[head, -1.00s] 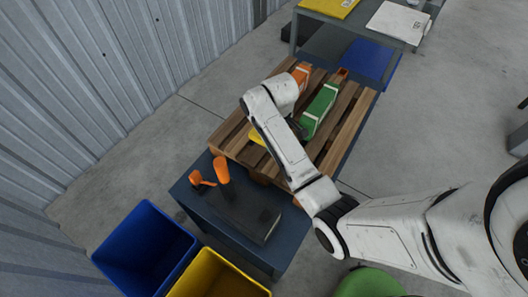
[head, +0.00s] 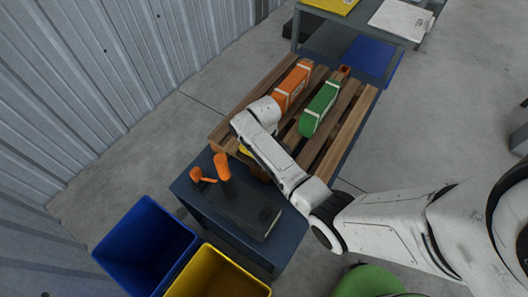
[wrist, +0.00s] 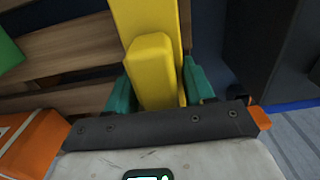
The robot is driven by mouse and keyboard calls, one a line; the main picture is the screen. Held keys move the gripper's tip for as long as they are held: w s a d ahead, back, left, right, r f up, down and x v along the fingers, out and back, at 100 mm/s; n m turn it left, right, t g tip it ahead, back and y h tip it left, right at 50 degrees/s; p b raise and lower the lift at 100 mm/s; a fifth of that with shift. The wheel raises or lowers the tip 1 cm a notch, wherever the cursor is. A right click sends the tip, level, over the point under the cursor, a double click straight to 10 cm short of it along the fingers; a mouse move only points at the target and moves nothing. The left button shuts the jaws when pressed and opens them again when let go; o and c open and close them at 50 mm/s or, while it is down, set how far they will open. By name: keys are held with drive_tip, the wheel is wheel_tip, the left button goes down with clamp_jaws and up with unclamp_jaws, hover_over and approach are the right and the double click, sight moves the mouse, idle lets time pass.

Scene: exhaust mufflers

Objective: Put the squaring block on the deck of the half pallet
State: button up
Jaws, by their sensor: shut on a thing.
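The squaring block, a yellow piece with a long bar and a shorter raised part (wrist: 152,75), fills the middle of the wrist view. My gripper (wrist: 155,88) is shut on it, with teal fingers on both sides. In the head view a bit of the block (head: 244,151) shows beside my arm, near the pallet's near left edge; my gripper is hidden there by the arm. The half pallet (head: 344,130) has brown wooden deck slats, which also show at left in the wrist view (wrist: 75,45). I cannot tell whether the block touches the deck.
An orange box (head: 292,86) and a green box (head: 319,108) lie on the deck. A dark blue bench (head: 258,250) in front holds a dark slab (head: 243,212) and orange-handled items (head: 222,166). Blue (head: 146,245) and yellow bins (head: 215,278) stand in front. Right deck slats are clear.

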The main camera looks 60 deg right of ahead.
drive_tip(key=shift+f, duration=0.1)
drive_tip(key=o, duration=1.2)
wheel_tip(320, 180, up, 12)
drive_tip(key=shift+r, duration=0.1)
drive_tip(key=shift+m+t, duration=0.5)
drive_tip(key=shift+s+a+f, duration=0.15)
drive_tip(key=shift+s+a, duration=2.05)
drive_tip(key=shift+s, duration=1.15)
drive_tip(key=shift+s+a+f, duration=0.2)
drive_tip(key=shift+s+a, duration=2)
drive_tip(key=shift+s, duration=1.15)
drive_tip(key=shift+s+a+f, duration=0.15)
drive_tip(key=shift+s+a, duration=2.05)
drive_tip(key=shift+s, duration=1.15)
